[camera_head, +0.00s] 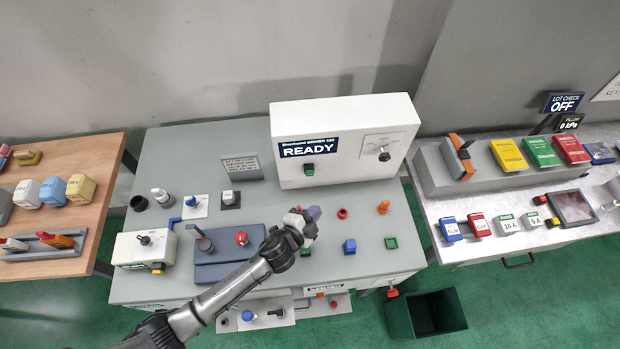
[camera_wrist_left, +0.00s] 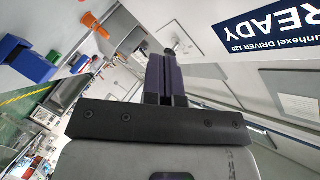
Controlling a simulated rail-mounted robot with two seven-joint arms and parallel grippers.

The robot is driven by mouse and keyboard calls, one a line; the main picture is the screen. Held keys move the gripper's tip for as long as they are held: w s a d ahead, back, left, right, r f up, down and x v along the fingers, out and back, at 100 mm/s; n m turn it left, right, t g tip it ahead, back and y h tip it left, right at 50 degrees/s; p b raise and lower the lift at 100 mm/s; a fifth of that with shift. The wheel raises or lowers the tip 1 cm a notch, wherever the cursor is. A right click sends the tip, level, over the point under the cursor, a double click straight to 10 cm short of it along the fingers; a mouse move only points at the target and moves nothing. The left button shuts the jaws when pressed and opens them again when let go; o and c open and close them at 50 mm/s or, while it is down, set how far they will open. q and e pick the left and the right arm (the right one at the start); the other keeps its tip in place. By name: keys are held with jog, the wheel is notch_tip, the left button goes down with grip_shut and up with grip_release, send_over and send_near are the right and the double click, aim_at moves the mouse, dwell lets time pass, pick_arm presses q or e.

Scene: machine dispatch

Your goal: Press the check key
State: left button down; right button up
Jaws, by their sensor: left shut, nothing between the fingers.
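No control is legibly labelled as the check key. A dark sign reading "LOT CHECK OFF" (camera_head: 563,103) stands at the back right. A white machine box (camera_head: 350,110) with a "READY" display (camera_head: 308,147) has a small green key (camera_head: 309,170) and a dark knob (camera_head: 384,154) on its front. My left gripper (camera_head: 314,213) is in front of this box, above the grey bench, with its purple fingers together. In the left wrist view the shut fingers (camera_wrist_left: 166,78) are empty, and the "READY" display (camera_wrist_left: 285,38) is at upper right. My right gripper is not visible.
The grey bench (camera_head: 400,235) holds a blue-grey fixture (camera_head: 215,272), a white knob box (camera_head: 135,250) and small coloured parts. A wooden table (camera_head: 95,165) is at left. A right-hand bench (camera_head: 450,200) carries coloured boxes. A dark green bin (camera_head: 397,318) stands on the floor.

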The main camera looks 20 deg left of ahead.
aim_at(310, 173)
pick_arm(q)
jog(key=shift+w+d+f+m, duration=0.15)
jog(key=shift+w+d+m, duration=0.1)
jog(key=shift+m, duration=0.15)
jog(key=shift+a, duration=0.1)
jog(key=w+a+b, duration=0.1)
jog(key=w+a, duration=0.3)
jog(key=w, duration=0.3)
jog(key=shift+w+a, duration=0.15)
jog(key=shift+w, duration=0.15)
dwell(0.7)
dwell(0.8)
dwell(0.7)
jog(key=shift+w+a, duration=0.2)
jog(key=shift+w, duration=0.15)
